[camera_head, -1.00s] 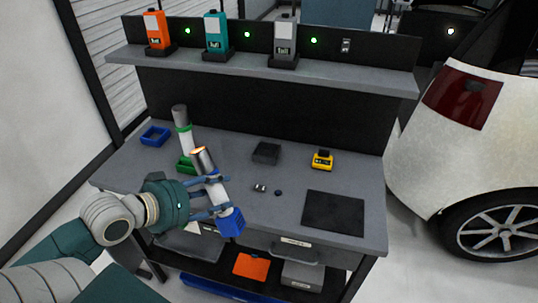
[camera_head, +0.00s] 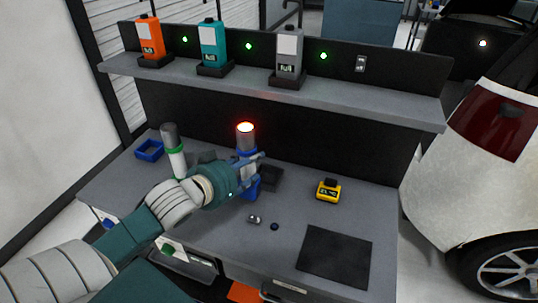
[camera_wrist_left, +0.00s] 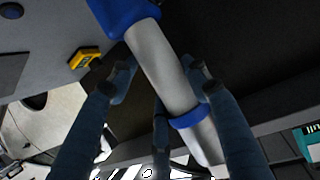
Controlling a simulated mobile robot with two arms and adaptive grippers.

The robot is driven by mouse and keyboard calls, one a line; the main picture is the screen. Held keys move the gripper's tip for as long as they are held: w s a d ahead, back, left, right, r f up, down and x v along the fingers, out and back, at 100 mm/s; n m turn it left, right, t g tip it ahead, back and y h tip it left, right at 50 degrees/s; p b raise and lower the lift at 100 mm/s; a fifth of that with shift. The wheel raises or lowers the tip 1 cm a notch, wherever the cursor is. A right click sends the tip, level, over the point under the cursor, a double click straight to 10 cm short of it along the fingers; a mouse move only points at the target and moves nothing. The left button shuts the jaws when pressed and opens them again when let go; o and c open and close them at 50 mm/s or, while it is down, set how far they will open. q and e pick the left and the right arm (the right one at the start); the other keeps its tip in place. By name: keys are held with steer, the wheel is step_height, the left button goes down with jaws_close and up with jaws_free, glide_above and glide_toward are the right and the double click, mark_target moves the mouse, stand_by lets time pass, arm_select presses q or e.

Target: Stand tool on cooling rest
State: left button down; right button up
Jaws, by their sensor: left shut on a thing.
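The tool has a grey-white body with a blue collar and blue base, and a glowing red-orange top (camera_head: 245,130). It stands about upright in my left gripper (camera_head: 250,168), whose fingers are closed around its body; the wrist view also shows the tool (camera_wrist_left: 160,62) between the fingers (camera_wrist_left: 155,95). A dark square block (camera_head: 270,178) on the bench, perhaps the cooling rest, is partly hidden behind the gripper and tool. I cannot tell whether the blue base touches it or the bench. My right gripper is not in view.
A similar green-banded tool (camera_head: 174,155) stands at left beside a blue tray (camera_head: 150,150). A yellow device (camera_head: 328,190), small metal piece (camera_head: 254,219), dark knob (camera_head: 275,226) and black mat (camera_head: 335,257) lie right and front. The shelf (camera_head: 280,83) runs above the back.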

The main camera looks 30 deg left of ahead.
arm_select(q)
steer(key=p+x, duration=0.2)
steer(key=x, duration=0.9)
steer(key=shift+r+p, duration=0.25)
steer(key=shift+p, duration=0.15)
steer(key=c, duration=0.9)
jaws_free()
steer(key=shift+d+f, duration=0.1)
steer(key=shift+f, duration=0.05)
steer(key=shift+c, duration=0.2)
steer(key=shift+o, duration=0.5)
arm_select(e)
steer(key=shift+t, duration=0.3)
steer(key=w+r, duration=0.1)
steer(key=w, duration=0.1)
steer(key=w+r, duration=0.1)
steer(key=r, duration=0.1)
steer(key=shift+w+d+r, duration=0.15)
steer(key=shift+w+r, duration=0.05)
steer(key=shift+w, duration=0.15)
